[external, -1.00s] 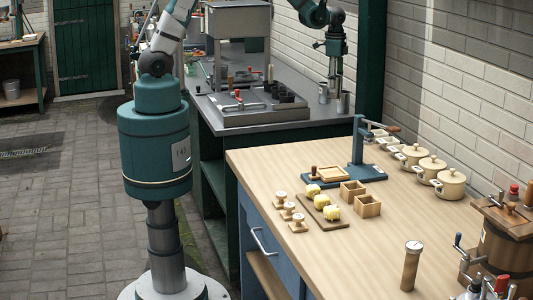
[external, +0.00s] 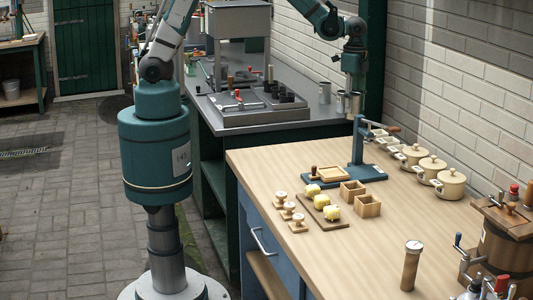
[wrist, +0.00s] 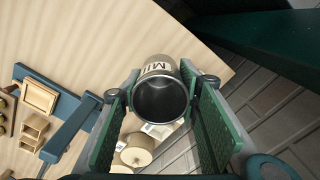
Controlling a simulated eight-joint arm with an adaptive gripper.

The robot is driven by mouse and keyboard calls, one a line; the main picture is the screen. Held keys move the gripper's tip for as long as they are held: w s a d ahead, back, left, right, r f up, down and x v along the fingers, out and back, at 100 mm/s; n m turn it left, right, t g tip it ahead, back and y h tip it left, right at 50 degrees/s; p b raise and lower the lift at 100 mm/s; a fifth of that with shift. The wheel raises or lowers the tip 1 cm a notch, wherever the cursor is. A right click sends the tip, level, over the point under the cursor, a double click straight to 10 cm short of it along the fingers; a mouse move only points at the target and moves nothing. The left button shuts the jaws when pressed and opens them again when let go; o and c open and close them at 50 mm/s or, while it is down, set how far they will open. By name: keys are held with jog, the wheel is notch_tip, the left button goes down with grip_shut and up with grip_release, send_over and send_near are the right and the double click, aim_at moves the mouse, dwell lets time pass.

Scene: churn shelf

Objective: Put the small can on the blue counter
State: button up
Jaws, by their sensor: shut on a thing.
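The small can (external: 349,103) is a grey metal cylinder. My gripper (external: 351,95) is shut around it and holds it up near the far end of the blue counter (external: 330,245), which has a blue front and a pale wooden top. In the wrist view the can (wrist: 160,98) sits between the two green finger pads of my gripper (wrist: 162,88), its dark open mouth facing the camera and part of a lettered label showing. A second metal can (external: 324,92) stands on the grey counter (external: 290,124) behind.
A blue press with an upright post (external: 358,140) stands at the blue counter's far end, close below the held can. Cream pots (external: 421,170) line the wall. Butter pieces on a board (external: 322,203) and wooden boxes (external: 368,206) lie mid-counter. The front left top is clear.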

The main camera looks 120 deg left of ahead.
jog(key=w+d+m+b, duration=0.1)
jog(key=w+d, duration=0.4)
jog(key=d, duration=1)
jog(key=shift+w+f+m, duration=0.25)
jog(key=shift+w+m, duration=0.05)
jog(key=shift+m, duration=0.5)
jog(key=shift+f, duration=3.15)
jog(key=shift+f+b, duration=0.35)
jog(key=shift+f, duration=1.5)
jog(key=shift+f, duration=0.2)
jog(key=o, duration=0.9)
jog(key=shift+r, duration=0.2)
